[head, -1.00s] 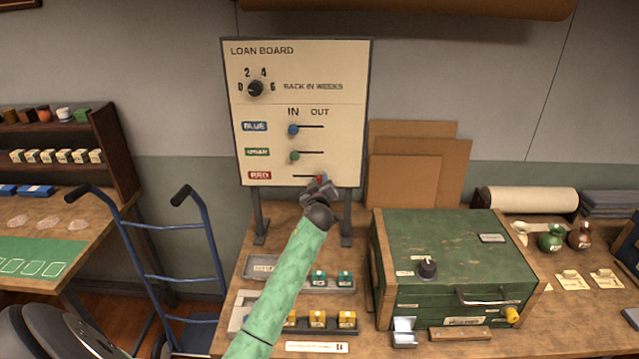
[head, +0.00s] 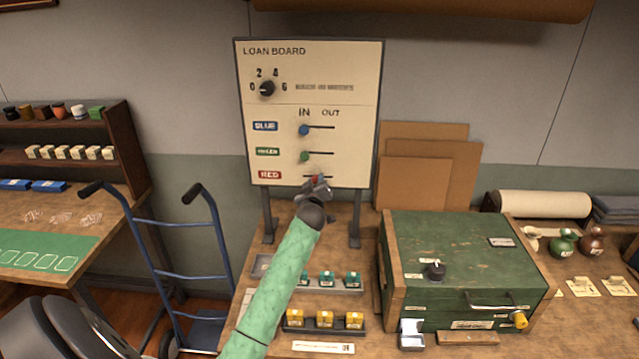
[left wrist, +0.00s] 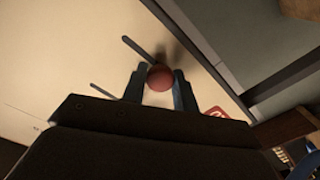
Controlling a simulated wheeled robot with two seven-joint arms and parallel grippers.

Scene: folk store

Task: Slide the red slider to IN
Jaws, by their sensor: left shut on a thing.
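The loan board (head: 350,90) stands upright at the back of the table, with IN marked on the left and OUT on the right. The red slider (head: 315,179) is on the lowest slot, a little right of the blue and green knobs. In the left wrist view the red knob (left wrist: 160,78) sits between the two fingers. My left gripper (head: 317,187) is shut on it; it also shows in the left wrist view (left wrist: 158,92). The gripper partly hides the lowest slot. My right gripper is not in view.
The blue slider (head: 304,130) and green slider (head: 305,156) are at the IN end. A dial (head: 267,88) is above them. A green box (head: 460,255) stands right of the board, and trays of small blocks (head: 325,320) lie below my left arm.

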